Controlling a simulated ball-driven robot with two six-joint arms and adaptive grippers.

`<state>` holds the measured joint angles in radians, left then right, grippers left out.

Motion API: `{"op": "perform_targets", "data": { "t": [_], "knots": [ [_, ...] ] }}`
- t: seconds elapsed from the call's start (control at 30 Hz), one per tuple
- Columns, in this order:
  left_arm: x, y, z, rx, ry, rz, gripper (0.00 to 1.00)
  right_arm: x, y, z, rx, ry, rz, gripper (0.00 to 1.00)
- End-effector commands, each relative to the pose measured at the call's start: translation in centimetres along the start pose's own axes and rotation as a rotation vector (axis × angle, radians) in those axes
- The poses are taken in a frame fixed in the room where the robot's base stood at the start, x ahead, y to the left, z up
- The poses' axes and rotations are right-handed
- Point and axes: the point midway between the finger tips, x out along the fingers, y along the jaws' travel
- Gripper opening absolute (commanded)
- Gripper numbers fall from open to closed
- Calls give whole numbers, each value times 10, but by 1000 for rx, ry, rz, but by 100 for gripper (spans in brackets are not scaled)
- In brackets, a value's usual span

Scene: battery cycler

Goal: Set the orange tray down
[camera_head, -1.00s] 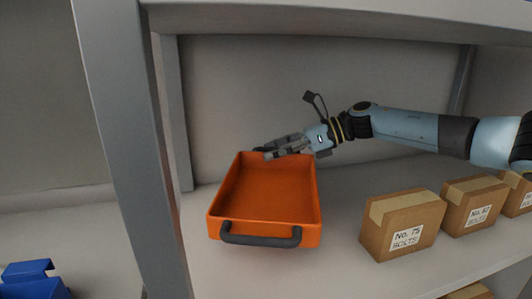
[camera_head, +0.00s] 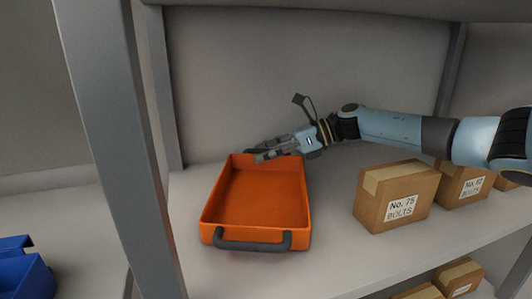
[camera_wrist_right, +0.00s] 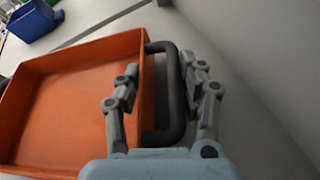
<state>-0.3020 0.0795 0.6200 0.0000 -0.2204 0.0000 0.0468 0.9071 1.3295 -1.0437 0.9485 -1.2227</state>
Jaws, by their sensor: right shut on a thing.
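The orange tray (camera_head: 257,205) is empty and looks about level over the shelf, its near dark handle (camera_head: 252,242) facing me. My right gripper (camera_head: 262,154) is at the tray's far end. In the right wrist view its fingers (camera_wrist_right: 165,78) straddle the far dark handle (camera_wrist_right: 172,95) and the orange tray's end wall (camera_wrist_right: 147,80), shut on the tray. Whether the tray's underside touches the shelf cannot be told. My left gripper is not in view.
Cardboard bolt boxes (camera_head: 392,195) stand on the shelf (camera_head: 335,245) to the tray's right. A grey upright post (camera_head: 120,150) stands close on its left. A blue bin (camera_head: 25,275) is at the lower left. Shelf surface between tray and boxes is clear.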

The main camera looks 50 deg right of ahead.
Motion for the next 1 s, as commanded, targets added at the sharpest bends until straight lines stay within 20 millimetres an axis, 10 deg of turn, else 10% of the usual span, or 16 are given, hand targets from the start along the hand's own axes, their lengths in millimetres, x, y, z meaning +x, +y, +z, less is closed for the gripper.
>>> {"op": "perform_targets", "data": {
  "t": [0.5, 0.53, 0.6, 0.73, 1.0],
  "knots": [
    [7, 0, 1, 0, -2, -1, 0, 3, -1, -5, 1, -2, 1, 0],
    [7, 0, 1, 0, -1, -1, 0, 2, -1, -5, 1, -2, 1, 42],
    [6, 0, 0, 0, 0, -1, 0, 2, -1, -4, 1, -2, 1, 52],
    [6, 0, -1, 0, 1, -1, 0, 2, -1, -5, 0, -1, 0, 67],
    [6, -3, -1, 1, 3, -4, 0, 1, -1, -6, -1, 2, -1, 67]
  ]
}}
